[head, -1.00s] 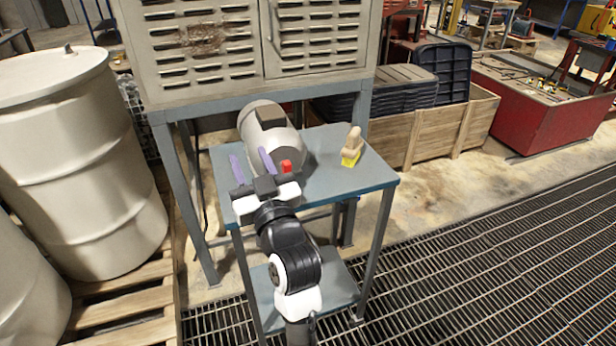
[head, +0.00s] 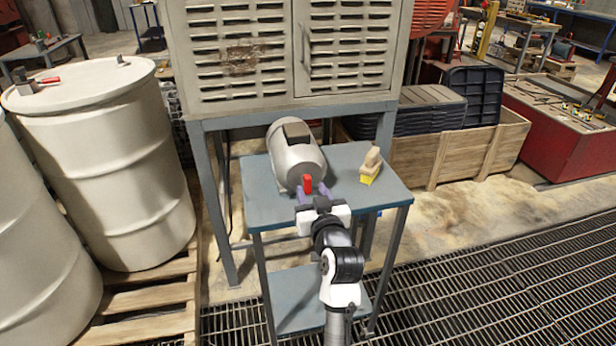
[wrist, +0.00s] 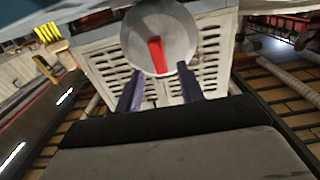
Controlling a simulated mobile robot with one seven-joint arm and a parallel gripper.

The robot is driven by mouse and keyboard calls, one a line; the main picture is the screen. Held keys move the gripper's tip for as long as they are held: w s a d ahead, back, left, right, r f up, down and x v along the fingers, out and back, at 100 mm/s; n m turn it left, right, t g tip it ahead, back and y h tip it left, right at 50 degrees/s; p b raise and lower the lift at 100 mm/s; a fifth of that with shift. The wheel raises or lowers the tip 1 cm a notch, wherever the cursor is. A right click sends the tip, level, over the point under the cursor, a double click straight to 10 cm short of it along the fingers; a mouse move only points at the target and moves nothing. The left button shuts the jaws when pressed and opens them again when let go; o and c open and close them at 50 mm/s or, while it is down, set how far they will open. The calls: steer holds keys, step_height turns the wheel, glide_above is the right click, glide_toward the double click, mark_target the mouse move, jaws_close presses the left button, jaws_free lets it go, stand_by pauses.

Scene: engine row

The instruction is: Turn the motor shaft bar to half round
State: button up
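The motor (head: 294,156) is a grey cylinder lying on a small blue-grey table. The red shaft bar (head: 308,184) stands out from its near end. In the wrist view the bar (wrist: 156,56) is close to upright, slightly tilted, on the round grey end face (wrist: 180,38). My gripper (head: 311,191) is in front of that end, level with the bar. In the wrist view its two purple fingers (wrist: 160,70) are apart, one on each side of the bar's line, with nothing held. I cannot tell whether the tips reach along the bar's sides.
The table (head: 262,205) has a yellow-and-tan brush (head: 371,165) to the right of the motor. A louvred cabinet (head: 270,90) stands behind. White drums (head: 110,150) on a pallet are at left. A wooden crate (head: 410,160) is behind right. Grating floor at right is clear.

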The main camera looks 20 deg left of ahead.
mark_target(309, 184)
steer(key=shift+p+x, duration=0.45)
steer(key=shift+x, duration=1.85)
jaws_close()
